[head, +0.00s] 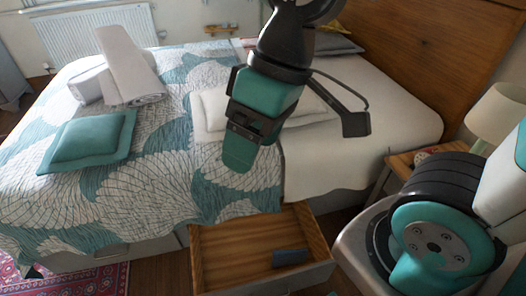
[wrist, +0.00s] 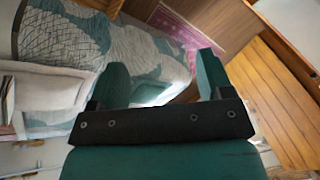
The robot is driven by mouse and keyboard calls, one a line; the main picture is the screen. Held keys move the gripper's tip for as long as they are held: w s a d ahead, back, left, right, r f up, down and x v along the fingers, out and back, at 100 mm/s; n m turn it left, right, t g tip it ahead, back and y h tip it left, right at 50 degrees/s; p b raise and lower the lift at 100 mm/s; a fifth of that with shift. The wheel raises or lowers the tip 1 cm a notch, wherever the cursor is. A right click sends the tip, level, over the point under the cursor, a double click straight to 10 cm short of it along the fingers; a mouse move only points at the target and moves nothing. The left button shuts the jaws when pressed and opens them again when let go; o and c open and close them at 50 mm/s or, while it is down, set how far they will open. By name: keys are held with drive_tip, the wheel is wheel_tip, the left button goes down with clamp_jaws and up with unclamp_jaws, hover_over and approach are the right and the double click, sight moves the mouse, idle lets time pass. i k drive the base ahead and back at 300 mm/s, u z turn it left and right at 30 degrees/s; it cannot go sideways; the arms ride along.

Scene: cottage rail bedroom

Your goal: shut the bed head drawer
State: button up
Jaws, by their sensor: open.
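The bed head drawer (head: 215,262) is pulled out from the base of the bed, low in the head view. Its inside is bare wood, and a small dark blue item (head: 290,257) lies in it near the front. My gripper (head: 240,150) is above the bed's near edge, higher than the drawer and apart from it, pointing downward. In the wrist view my gripper (wrist: 162,75) has its two teal fingers spread with nothing between them. I cannot clearly make out the drawer in the wrist view.
The bed (head: 150,190) has a teal patterned cover, a teal cushion (head: 88,138) and rolled towels (head: 130,70). A bedside table (head: 402,162) with a lamp (head: 497,112) stands right of the bed. A pink rug (head: 95,280) lies at lower left.

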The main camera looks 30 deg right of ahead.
sight(232, 256)
drive_tip(key=u, duration=0.1)
drive_tip(key=k, duration=1.45)
drive_tip(key=z, duration=0.6)
drive_tip(key=i, duration=0.55)
